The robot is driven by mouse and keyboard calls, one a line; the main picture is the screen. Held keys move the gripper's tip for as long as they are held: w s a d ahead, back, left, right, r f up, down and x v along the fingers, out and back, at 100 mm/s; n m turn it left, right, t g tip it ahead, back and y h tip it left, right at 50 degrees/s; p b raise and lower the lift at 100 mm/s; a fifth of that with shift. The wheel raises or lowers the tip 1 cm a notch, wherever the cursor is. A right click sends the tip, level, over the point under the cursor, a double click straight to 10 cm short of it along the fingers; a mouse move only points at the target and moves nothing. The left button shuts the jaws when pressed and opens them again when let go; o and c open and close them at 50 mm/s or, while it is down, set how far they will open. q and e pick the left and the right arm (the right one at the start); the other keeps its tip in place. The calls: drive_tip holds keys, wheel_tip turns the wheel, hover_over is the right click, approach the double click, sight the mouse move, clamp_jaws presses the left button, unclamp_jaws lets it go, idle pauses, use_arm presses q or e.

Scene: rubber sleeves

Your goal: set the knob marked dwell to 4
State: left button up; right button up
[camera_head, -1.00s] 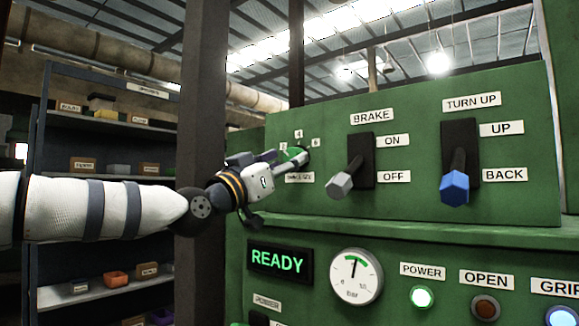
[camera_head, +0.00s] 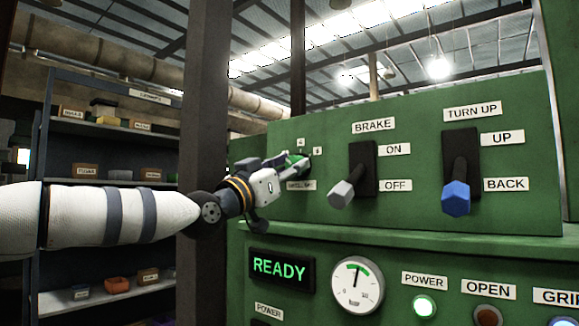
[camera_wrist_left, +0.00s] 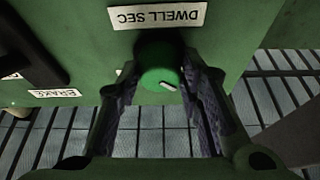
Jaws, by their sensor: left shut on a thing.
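The dwell knob (camera_wrist_left: 160,70) is a round green knob with a white pointer mark. In the left wrist view it sits between the two fingers of my left gripper (camera_wrist_left: 160,85), just by its "DWELL SEC" label (camera_wrist_left: 157,16), which appears upside down. My left gripper is shut on the knob. In the head view my left gripper (camera_head: 297,164) reaches the upper left of the green panel (camera_head: 420,215). There it covers most of the knob. Small number labels (camera_head: 317,149) show above it; one seems to read 6. The pointer's exact setting cannot be told. My right gripper is not in view.
Right of the knob are the BRAKE lever (camera_head: 342,192) with a grey tip and the TURN UP lever (camera_head: 457,197) with a blue tip. Below are a READY display (camera_head: 281,270), a gauge (camera_head: 357,285) and lit buttons. A dark post (camera_head: 208,80) stands behind my left arm.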

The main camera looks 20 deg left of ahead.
use_arm(q)
drive_tip(key=shift+s+r+m+h+p, duration=0.1)
drive_tip(key=shift+r+m+h+p, duration=0.25)
drive_tip(key=shift+m, duration=0.55)
drive_tip(key=m+g+h+p, duration=0.1)
drive_tip(key=m, duration=0.1)
drive_tip(key=m+g+h+p, duration=0.1)
drive_tip(key=m+p, duration=0.1)
drive_tip(key=m, duration=0.1)
drive_tip(key=shift+r, duration=0.2)
drive_tip(key=m, duration=0.1)
drive_tip(key=m+g+h, duration=0.1)
drive_tip(key=m, duration=0.1)
drive_tip(key=shift+a+f+p, duration=0.1)
drive_tip(key=shift+f+p, duration=0.15)
drive_tip(key=shift+p, duration=0.1)
drive_tip(key=shift+f+m+g+h, duration=0.15)
drive_tip(key=shift+m+g+h, duration=0.4)
drive_tip(key=shift+m, duration=0.95)
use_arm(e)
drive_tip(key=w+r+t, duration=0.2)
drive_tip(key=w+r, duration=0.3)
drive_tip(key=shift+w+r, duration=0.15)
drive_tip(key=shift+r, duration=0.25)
use_arm(q)
drive_tip(key=shift+g, duration=0.25)
drive_tip(key=shift+a, duration=0.1)
drive_tip(key=o, duration=1.1)
drive_tip(key=shift+w, duration=0.2)
